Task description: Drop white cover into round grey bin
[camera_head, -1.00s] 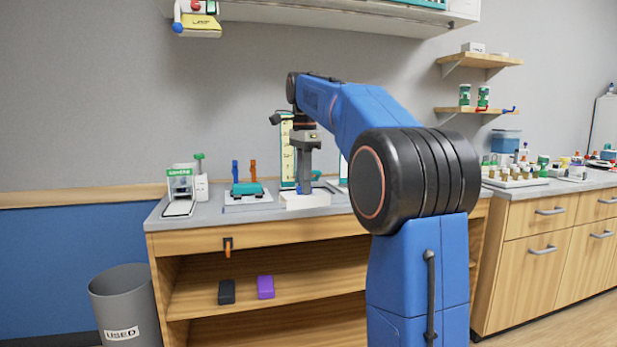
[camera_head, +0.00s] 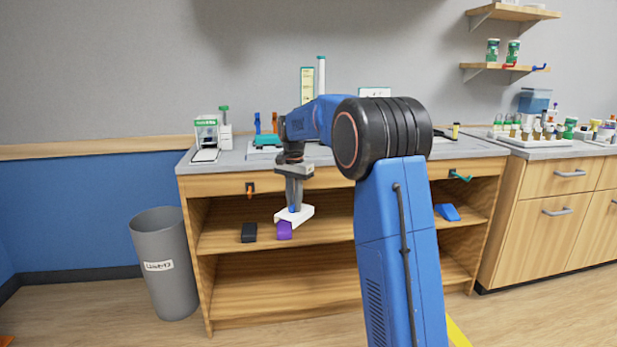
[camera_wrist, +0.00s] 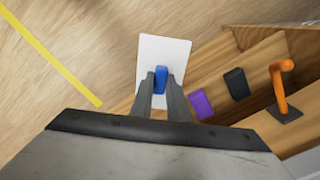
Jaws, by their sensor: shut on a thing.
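My gripper (camera_head: 294,205) is shut on the white cover (camera_head: 305,214), holding it in the air in front of the bench, level with the upper shelf. In the wrist view the cover (camera_wrist: 152,50) is a flat white rectangle, with a blue grip (camera_wrist: 161,78) between the fingertips (camera_wrist: 161,84). The round grey bin (camera_head: 168,280) stands on the floor left of the bench, with a white label on its side. It is well to the left of my gripper and lower than it. Its inside is mostly hidden.
The wooden bench (camera_head: 225,187) has an orange hook (camera_head: 250,190) on its front. A black block (camera_head: 248,232) and a purple block (camera_head: 285,230) lie on its shelf, and a blue item (camera_head: 447,212) lies farther right. Open floor lies before the bench.

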